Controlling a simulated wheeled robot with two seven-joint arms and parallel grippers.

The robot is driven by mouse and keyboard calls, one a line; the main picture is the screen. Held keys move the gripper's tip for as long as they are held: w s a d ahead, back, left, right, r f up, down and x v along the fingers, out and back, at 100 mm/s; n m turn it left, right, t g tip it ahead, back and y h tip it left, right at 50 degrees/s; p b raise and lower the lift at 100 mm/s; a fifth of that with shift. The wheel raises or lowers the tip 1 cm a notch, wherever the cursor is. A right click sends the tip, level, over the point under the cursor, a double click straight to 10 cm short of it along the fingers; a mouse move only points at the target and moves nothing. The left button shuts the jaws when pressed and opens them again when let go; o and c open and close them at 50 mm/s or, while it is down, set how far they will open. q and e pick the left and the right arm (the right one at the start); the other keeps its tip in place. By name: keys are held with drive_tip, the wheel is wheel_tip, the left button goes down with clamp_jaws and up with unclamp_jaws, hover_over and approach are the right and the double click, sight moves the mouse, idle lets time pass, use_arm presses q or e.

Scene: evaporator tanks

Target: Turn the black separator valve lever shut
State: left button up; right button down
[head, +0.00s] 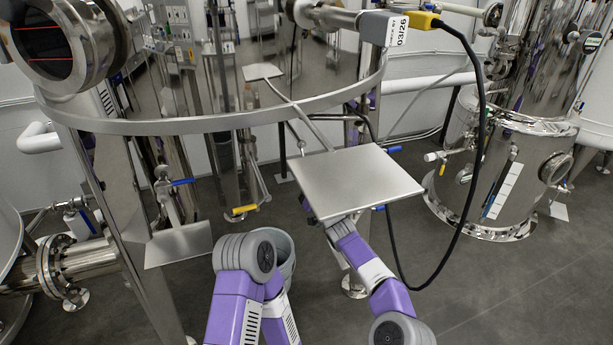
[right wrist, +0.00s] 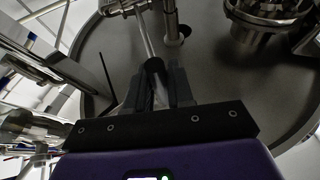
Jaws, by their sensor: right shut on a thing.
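In the right wrist view, the black separator valve lever (right wrist: 155,72) stands between the dark fingers of my right gripper (right wrist: 160,88), which is shut on it. The lever's outer end shows at the fingertips, and a metal rod runs beyond it to pipe fittings. In the head view my right arm reaches up from the lower right, and its gripper end is hidden below a flat steel plate (head: 355,183), so the lever is hidden there too. My left arm is folded at the bottom centre, and its gripper does not show.
A large steel tank (head: 280,105) fills the upper middle. A black cable (head: 478,130) hangs right of my right arm. A grey bucket (head: 286,250) stands behind my left arm. A yellow lever (head: 243,209) and a blue lever (head: 183,182) sit left. The lower right floor is clear.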

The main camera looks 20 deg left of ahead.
drive_tip(key=shift+s+a, duration=0.1)
idle(0.3)
drive_tip(key=c, duration=1.1)
unclamp_jaws()
drive_tip(key=shift+d+f, duration=0.1)
drive_tip(key=shift+d, duration=0.1)
drive_tip(key=shift+p+v, duration=0.55)
drive_tip(key=shift+v, duration=3.05)
